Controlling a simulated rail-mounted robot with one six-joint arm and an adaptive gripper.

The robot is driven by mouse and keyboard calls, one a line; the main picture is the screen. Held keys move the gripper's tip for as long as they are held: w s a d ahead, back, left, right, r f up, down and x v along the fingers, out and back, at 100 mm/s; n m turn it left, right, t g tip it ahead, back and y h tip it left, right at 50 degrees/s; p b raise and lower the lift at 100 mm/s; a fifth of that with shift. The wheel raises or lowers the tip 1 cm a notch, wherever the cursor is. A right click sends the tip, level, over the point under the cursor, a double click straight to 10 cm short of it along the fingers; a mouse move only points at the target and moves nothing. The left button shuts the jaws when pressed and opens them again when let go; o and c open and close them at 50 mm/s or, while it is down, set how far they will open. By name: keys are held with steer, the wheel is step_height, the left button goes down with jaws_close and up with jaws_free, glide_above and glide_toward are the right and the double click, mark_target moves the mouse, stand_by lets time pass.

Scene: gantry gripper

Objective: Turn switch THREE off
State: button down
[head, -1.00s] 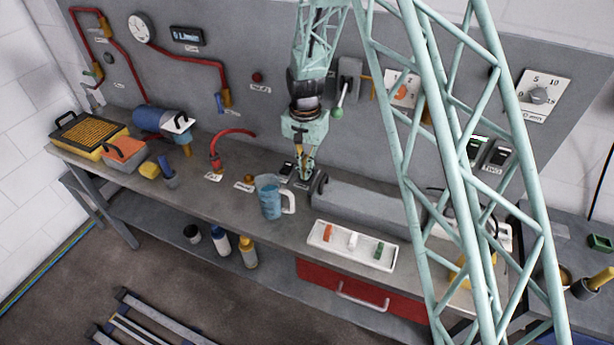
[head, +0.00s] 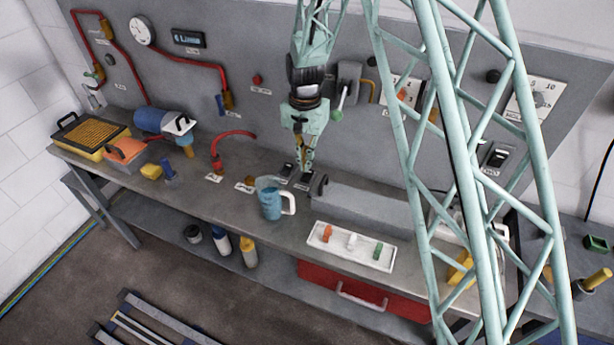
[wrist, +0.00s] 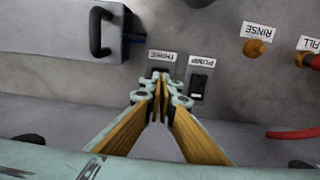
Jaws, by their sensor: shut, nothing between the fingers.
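Switch THREE sits on the bench top. In the wrist view its label (wrist: 162,55) appears upside down, and only a dark sliver of the switch (wrist: 158,70) shows beside it. My fingertips cover the rest, so its rocker position is hidden. In the head view the switch (head: 306,181) is a small dark block below my fingertips. My gripper (head: 303,169) points down over it; in the wrist view the gripper (wrist: 160,79) has its fingertips together with nothing between them. I cannot tell whether they touch the switch.
The PUMP switch (wrist: 200,86) is close beside my fingertips. A grey box with a black handle (wrist: 101,32) stands on the other side. A blue jug (head: 270,203) and a white tray (head: 322,247) are nearer the bench's front edge. The RINSE knob (wrist: 256,47) is farther off.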

steer(key=shift+r+p, duration=0.4)
steer(key=shift+r, duration=0.8)
